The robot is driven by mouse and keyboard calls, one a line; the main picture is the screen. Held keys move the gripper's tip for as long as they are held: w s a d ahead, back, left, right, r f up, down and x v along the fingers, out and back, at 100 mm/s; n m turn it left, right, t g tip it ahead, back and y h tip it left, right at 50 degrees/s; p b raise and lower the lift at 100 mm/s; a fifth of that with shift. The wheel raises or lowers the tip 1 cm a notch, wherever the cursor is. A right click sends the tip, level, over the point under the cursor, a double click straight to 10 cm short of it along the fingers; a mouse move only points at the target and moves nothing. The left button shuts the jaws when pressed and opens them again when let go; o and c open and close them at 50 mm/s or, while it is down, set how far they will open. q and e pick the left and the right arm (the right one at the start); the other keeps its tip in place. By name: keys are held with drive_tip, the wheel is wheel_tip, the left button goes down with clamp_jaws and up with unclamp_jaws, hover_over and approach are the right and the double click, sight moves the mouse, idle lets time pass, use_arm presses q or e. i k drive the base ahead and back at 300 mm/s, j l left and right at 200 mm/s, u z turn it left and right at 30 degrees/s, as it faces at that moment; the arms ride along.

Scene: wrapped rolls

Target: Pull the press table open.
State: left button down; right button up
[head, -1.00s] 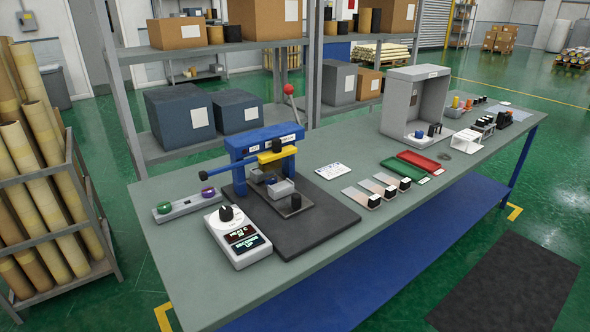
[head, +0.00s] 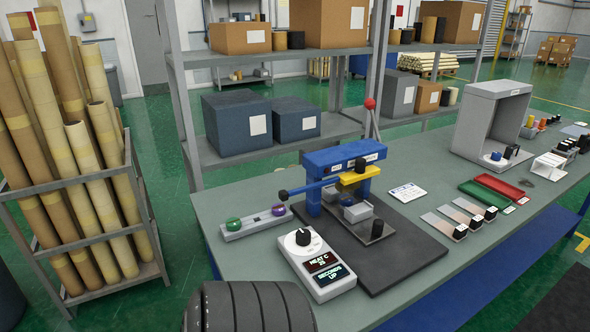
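A small heat press with a blue frame (head: 338,156) and a yellow crossbar (head: 359,177) stands on a dark mat (head: 408,250) on the workbench. Its press table, a narrow grey plate (head: 362,236), sticks out in front beneath the crossbar, with a small black knob (head: 377,228) at its near end. Grey metal blocks (head: 357,212) sit under the crossbar and partly hide the plate. A blue lever arm with a black end (head: 284,195) points left, and a red-tipped lever (head: 370,104) stands upright behind. Neither gripper shows in the head view.
A white control box (head: 317,264) with a dial and display stands left of the mat. A strip with green and purple knobs (head: 255,222) lies behind it. Red (head: 496,189) and green (head: 488,194) trays lie to the right. A rack of rolls (head: 80,215) stands left.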

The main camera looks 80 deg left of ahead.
sight(360, 219)
drive_tip(key=k+j, duration=0.15)
drive_tip(key=j, duration=0.2)
drive_tip(key=k+j, duration=0.15)
drive_tip(key=j, duration=0.25)
drive_tip(key=k+j, duration=0.15)
drive_tip(key=j, duration=0.2)
drive_tip(key=k+j, duration=0.15)
drive_tip(key=j, duration=0.2)
drive_tip(key=k+j, duration=0.2)
drive_tip(key=j, duration=0.15)
drive_tip(key=k+j, duration=0.15)
drive_tip(key=j, duration=0.25)
drive_tip(key=k+j, duration=0.15)
drive_tip(key=j, duration=0.2)
drive_tip(key=k+j, duration=0.15)
drive_tip(key=j, duration=0.2)
